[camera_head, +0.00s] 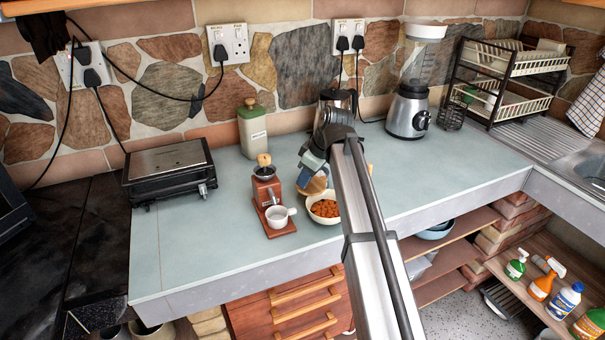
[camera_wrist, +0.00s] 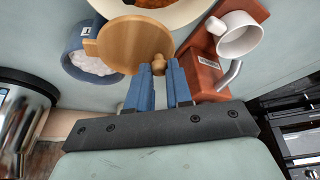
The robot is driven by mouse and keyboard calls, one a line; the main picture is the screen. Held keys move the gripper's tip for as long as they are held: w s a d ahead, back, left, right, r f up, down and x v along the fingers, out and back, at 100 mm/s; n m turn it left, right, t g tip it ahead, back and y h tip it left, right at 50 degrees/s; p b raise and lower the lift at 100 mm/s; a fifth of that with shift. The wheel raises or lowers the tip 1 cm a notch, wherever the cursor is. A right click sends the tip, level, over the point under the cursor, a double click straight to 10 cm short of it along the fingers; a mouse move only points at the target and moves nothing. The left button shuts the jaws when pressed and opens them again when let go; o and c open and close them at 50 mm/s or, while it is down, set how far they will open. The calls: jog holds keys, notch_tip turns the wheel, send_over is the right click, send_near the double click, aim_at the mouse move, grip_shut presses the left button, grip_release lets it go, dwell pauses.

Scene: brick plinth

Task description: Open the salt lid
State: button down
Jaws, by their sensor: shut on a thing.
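The round wooden salt lid (camera_wrist: 120,45) with its small knob (camera_wrist: 158,64) shows in the wrist view. My gripper (camera_wrist: 163,72) has its blue fingers at the knob and is shut on it. The blue salt pot (camera_wrist: 75,58) is just left of the lid, partly covered by it in this view. White salt (camera_wrist: 93,64) shows in its open mouth, so the lid is off to one side. In the head view, my gripper (camera_head: 313,165) is above the counter with the lid (camera_head: 314,187) below it. The pot is mostly hidden there behind my arm.
A red coffee grinder (camera_head: 266,190) with a white cup (camera_head: 277,216) stands close on the left, and a bowl of brown food (camera_head: 325,209) is in front. A green canister (camera_head: 252,132) and a glass press (camera_head: 336,104) stand behind.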

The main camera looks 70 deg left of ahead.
jog(key=shift+w+d+n+g+h, duration=0.4)
jog(key=shift+d+n, duration=0.25)
jog(key=shift+n, duration=0.55)
jog(key=shift+w+d+n+g+h, duration=0.25)
jog(key=shift+w+d+n, duration=0.3)
jog(key=shift+n, duration=0.65)
jog(key=shift+s+d, duration=0.1)
jog(key=c, duration=1)
grip_release()
jog(key=shift+c, duration=0.2)
jog(key=v, duration=1.3)
jog(key=shift+r, duration=0.45)
